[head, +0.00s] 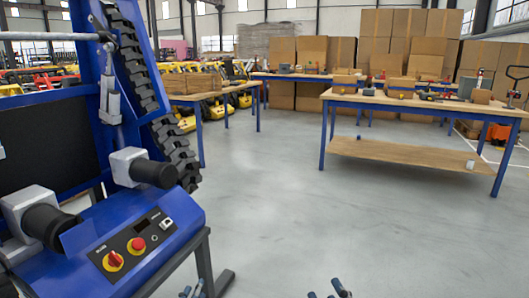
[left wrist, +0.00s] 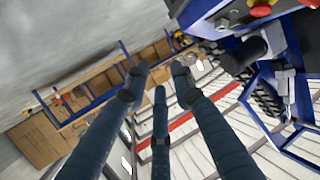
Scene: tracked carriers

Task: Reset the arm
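My left gripper (left wrist: 158,80) fills the left wrist view with its three dark blue fingers. They are spread apart with nothing between them. In the head view only its fingertips (head: 192,290) show at the bottom edge, beside the machine's stand. A few fingertips of my right gripper (head: 335,290) show at the bottom edge, right of the left one. The rest of it is hidden below the frame. Both grippers appear apart from the blue machine (head: 180,215) at the left, which also shows in the left wrist view (left wrist: 233,55).
The machine has a black track (head: 150,90), a red knob (head: 114,261) and a red button (head: 137,244). A wooden-topped table (head: 420,103) with small items stands at right. Cardboard boxes (head: 400,40) are stacked behind. The grey floor (head: 290,220) between is clear.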

